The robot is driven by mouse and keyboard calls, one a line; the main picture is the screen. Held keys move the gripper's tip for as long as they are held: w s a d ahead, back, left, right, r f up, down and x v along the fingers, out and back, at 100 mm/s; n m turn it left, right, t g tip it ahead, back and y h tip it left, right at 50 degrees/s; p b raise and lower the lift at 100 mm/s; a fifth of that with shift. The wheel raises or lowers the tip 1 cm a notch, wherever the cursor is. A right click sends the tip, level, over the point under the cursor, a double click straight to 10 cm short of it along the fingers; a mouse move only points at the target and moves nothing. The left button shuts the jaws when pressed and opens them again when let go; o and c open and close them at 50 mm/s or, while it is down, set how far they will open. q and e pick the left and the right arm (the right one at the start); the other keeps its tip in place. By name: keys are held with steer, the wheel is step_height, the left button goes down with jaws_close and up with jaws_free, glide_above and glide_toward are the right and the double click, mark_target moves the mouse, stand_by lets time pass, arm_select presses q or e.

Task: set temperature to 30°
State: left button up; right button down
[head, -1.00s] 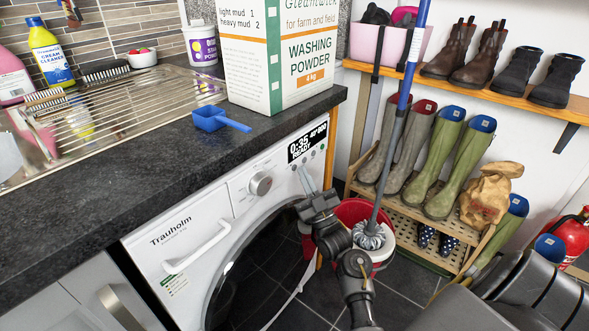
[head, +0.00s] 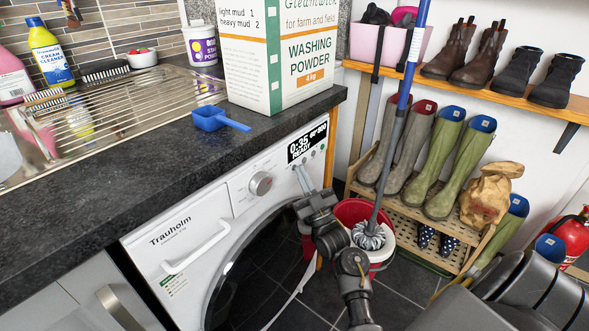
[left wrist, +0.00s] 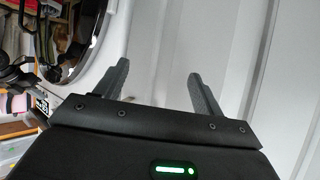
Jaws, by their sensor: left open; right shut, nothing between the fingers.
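The white washing machine (head: 190,245) stands under the dark worktop. Its black display (head: 307,141) shows 0:35 in large digits. The smaller text looks like 40° and 800 over READY, but is blurred. A round silver dial (head: 261,183) is left of the display, and small buttons (head: 313,155) sit in a row below it. My right gripper (head: 299,172) is shut and empty, its tips pointing at the left end of the button row. I cannot tell whether they touch the panel. My left gripper (left wrist: 158,70) is open and empty in the left wrist view, near a pale panel.
A blue scoop (head: 218,118) and a washing powder box (head: 290,55) stand on the worktop (head: 150,150). A red bucket (head: 352,212) with a mop is beside my right arm. Boots (head: 445,165) stand on a rack to the right.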

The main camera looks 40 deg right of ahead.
stand_by(0.4)
steer(key=shift+s+d+p, duration=0.2)
steer(key=shift+s+p, duration=0.15)
steer(key=shift+s, duration=0.35)
steer(key=shift+w, duration=0.1)
steer(key=shift+w+a, duration=0.15)
steer(key=shift+w, duration=0.2)
